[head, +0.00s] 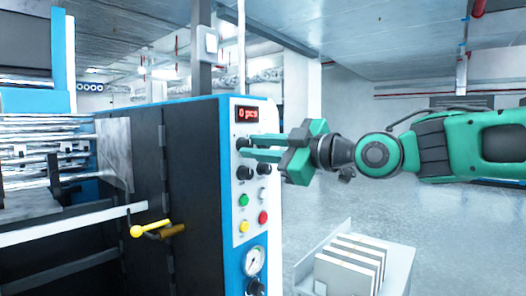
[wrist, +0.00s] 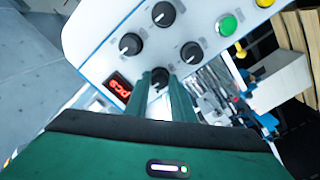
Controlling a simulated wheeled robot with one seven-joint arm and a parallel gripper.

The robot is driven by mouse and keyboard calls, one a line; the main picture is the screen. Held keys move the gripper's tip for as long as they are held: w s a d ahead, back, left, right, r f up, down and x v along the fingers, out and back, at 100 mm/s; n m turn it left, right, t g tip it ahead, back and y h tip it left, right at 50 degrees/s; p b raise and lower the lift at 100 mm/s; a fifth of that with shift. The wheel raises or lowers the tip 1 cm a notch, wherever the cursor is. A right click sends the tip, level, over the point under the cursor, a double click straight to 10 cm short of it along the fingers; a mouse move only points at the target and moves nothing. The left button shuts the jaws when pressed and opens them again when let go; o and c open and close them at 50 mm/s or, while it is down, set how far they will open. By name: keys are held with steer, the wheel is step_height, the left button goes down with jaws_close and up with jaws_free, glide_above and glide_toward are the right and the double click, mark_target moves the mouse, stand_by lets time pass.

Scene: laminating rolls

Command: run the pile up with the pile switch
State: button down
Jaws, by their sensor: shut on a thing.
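The control panel (head: 253,185) is a white face with a blue edge on the machine's end. In the wrist view my gripper (wrist: 160,86) is shut on a black switch knob (wrist: 158,74) near the display (wrist: 118,87). The fingers hide much of this knob. The labels are too small to read, so I cannot confirm by name that it is the pile switch.
Other black knobs (wrist: 130,43) sit close by the fingers. A green button (head: 243,200), a red button (head: 263,217) and a gauge (head: 255,261) are lower on the panel. A yellow-handled lever (head: 150,229) sticks out at left. A white box with upright boards (head: 347,262) stands at lower right.

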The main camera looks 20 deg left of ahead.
steer(key=shift+s+a+n, duration=0.15)
steer(key=shift+n, duration=0.15)
steer(key=c, duration=1.5)
jaws_free()
steer(key=shift+d, duration=0.25)
steer(key=v, duration=1)
steer(key=shift+d, duration=0.15)
